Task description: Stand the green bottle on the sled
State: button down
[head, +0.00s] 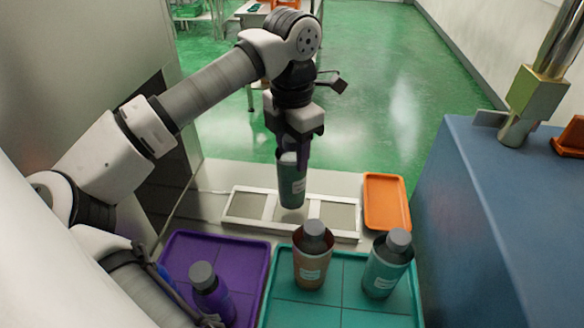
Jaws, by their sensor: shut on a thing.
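My gripper (291,146) is shut on a dark green bottle (291,184) with a pale label. The bottle hangs nearly upright, its top partly hidden by the fingers. Its lower end shows in front of a low white frame with grey panels (240,205), which looks like the sled. The bottle appears to be above the frame's middle; I cannot tell how large the gap under it is.
A teal tray (337,312) at the front holds a brown bottle (311,264) and another green bottle (383,273). A purple tray (247,255) holds a purple bottle (213,300). An orange tray (386,203) lies right of the frame. A blue cabinet (490,225) borders the right side.

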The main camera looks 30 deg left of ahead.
aim_at(292, 164)
jog(key=shift+f+b, duration=0.6)
jog(key=shift+f, duration=1.1)
jog(key=shift+f+b, duration=0.15)
jog(key=shift+b, duration=0.15)
jog(key=c, duration=0.7)
grip_release()
jog(key=shift+c, duration=0.2)
jog(key=shift+r, duration=0.25)
notch_tip(292, 164, up, 12)
jog(key=shift+b, duration=0.4)
